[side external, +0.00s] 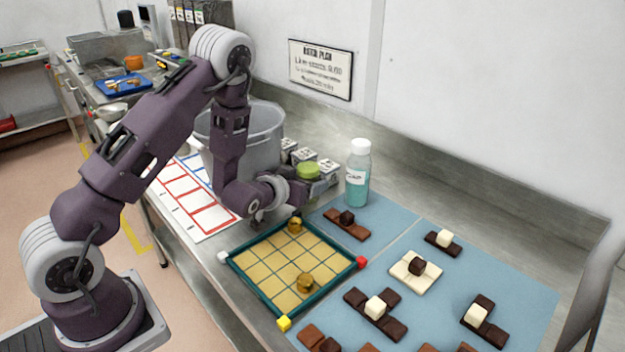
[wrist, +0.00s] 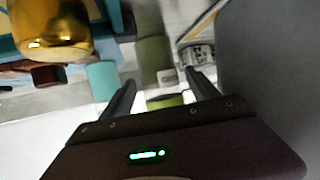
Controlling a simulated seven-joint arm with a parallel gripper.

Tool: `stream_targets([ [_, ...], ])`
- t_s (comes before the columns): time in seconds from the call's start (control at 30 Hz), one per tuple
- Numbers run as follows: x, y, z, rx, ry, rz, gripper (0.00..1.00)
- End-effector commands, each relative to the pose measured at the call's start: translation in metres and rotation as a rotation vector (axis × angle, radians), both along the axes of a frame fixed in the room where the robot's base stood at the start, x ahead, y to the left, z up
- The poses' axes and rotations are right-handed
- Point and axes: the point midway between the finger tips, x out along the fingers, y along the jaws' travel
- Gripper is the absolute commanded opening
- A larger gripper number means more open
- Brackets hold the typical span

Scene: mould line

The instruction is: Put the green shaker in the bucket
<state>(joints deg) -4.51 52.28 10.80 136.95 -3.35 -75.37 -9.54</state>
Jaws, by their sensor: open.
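The green shaker (side external: 308,171) stands near the wall in the side external view, between the small grey blocks and the clear bottle. Its lower part is largely hidden by my wrist. The wrist view shows a blurred olive-green shape (wrist: 153,55) beyond my fingers; I cannot tell surely that it is the shaker. The large grey bucket (side external: 262,130) stands behind my forearm, which hides part of it. A grey wall, likely the bucket (wrist: 275,65), fills the right of the wrist view. My gripper (wrist: 162,80) is open, with nothing visibly held; its fingers are mostly hidden in the side external view.
A capped bottle of teal liquid (side external: 358,178) stands right of the shaker. Small grey blocks (side external: 305,154) sit beside the bucket. A gridded tray (side external: 268,262) with gold pieces lies in front. Blue mats (side external: 480,270) hold several chocolates. A chart with red boxes (side external: 187,200) lies left.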

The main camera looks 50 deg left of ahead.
Motion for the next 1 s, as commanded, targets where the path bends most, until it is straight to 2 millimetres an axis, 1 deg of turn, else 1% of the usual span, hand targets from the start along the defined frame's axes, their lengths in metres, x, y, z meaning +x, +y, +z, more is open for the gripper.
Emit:
stream_targets([
  [0.03, -0.008, -0.003, 0.003, -0.001, 0.002, 0.000, 0.70],
  [0.1, -0.018, -0.006, 0.008, 0.000, 0.000, 0.000, 0.70],
  [0.13, -0.021, -0.007, 0.009, 0.000, 0.001, 0.000, 0.74],
  [0.2, -0.025, -0.008, 0.011, 0.001, 0.000, 0.000, 0.75],
  [0.57, -0.026, -0.009, 0.011, 0.001, -0.001, 0.000, 0.75],
  [0.67, -0.025, -0.009, 0.015, -0.002, 0.005, -0.001, 0.75],
  [0.77, -0.021, -0.013, 0.031, -0.014, 0.048, -0.006, 0.75],
  [0.83, -0.021, -0.020, 0.048, -0.028, 0.100, -0.019, 0.75],
  [0.93, -0.024, -0.030, 0.069, -0.031, 0.188, -0.052, 0.75],
  [1.0, -0.031, -0.039, 0.086, -0.031, 0.251, -0.084, 0.75],
])
